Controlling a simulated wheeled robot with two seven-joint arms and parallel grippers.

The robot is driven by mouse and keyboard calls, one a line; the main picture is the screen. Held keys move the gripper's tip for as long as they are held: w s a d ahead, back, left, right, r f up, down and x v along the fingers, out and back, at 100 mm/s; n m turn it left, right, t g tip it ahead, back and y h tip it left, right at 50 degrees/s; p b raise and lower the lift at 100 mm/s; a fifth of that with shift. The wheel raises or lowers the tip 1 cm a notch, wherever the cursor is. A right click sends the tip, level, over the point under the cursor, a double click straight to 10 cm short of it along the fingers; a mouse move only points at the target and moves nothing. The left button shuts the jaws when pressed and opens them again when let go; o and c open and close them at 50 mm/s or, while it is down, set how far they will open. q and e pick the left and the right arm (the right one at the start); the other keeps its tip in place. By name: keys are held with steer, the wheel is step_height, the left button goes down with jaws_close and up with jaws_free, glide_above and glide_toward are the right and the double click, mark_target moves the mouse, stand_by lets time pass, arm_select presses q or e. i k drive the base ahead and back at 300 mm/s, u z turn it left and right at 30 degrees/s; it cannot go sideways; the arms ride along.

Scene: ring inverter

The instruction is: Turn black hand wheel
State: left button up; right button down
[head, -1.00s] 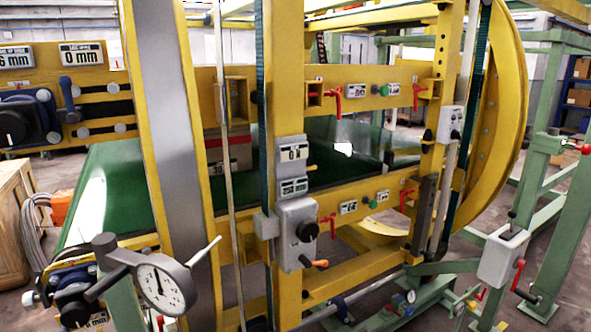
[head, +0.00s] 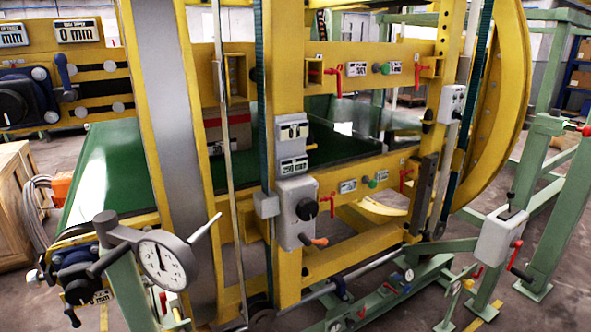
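Several black round hand controls show, and I cannot tell which one the task means. A black knob (head: 307,209) is on the front of a grey control box (head: 296,232) on the yellow post near the middle, with an orange-tipped handle below it. A large black wheel (head: 14,104) is at the far left on the yellow beam, partly cut off by the picture edge. Another dark wheel (head: 78,288) is at the lower left, partly behind a dial gauge. Neither of my grippers is in view.
The dial gauge (head: 162,262) stands on a green post at the lower left. A wooden crate (head: 14,205) is at the left edge. A green belt (head: 110,170) runs inside the yellow frame.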

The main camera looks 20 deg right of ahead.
mark_target(307, 209)
steer(key=u, duration=2.05)
steer(key=k, duration=1)
steer(key=z, duration=1.15)
steer(key=i, duration=0.5)
steer(key=u, duration=0.05)
